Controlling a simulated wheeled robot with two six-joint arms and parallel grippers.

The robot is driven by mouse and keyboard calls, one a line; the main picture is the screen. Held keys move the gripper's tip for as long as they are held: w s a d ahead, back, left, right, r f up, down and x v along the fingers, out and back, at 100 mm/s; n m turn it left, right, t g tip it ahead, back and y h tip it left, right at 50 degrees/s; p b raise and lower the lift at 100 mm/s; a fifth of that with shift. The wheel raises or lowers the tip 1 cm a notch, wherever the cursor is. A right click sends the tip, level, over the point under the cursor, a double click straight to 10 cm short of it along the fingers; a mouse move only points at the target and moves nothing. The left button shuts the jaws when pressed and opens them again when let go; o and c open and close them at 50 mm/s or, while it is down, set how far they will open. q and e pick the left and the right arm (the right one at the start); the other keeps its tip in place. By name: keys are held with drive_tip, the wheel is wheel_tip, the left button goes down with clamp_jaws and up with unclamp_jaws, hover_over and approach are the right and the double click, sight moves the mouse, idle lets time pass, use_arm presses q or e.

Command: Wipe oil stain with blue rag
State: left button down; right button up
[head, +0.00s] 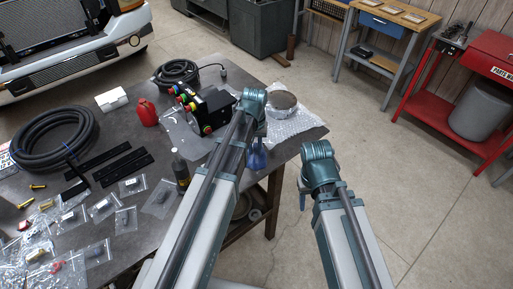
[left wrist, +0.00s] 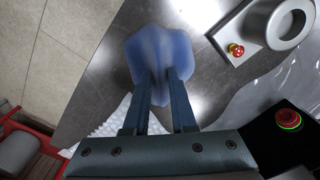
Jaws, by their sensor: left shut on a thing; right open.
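The blue rag (left wrist: 160,48) is pinched between the fingertips of my left gripper (left wrist: 160,76) in the left wrist view. It bunches around the tips over the bare metal tabletop; I cannot tell whether it touches the surface. In the head view the rag (head: 257,158) hangs below my left wrist near the table's right edge. My left arm hides most of that gripper. My right gripper (head: 303,195) is open and empty, off the table's right side, partly hidden by its arm. I cannot make out an oil stain.
The table (head: 140,205) holds a control box with coloured buttons (head: 204,108), bubble wrap (head: 290,127) under a round part (head: 283,101), a dark bottle (head: 180,170), a red can (head: 146,112), a hose coil (head: 52,138) and several bagged parts.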

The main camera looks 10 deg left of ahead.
use_arm(q)
drive_tip(key=shift+s+a+f, duration=0.1)
drive_tip(key=shift+s+a, duration=0.4)
drive_tip(key=shift+s, duration=0.2)
drive_tip(key=shift+s+a, duration=0.45)
drive_tip(key=shift+s, duration=0.25)
drive_tip(key=shift+w+a+r+p, duration=0.1)
drive_tip(key=shift+r+p, duration=0.35)
drive_tip(key=shift+r, duration=0.05)
wheel_tip(320, 180, up, 5)
drive_tip(key=p, duration=0.5)
wheel_tip(320, 180, up, 3)
drive_tip(key=p, duration=0.3)
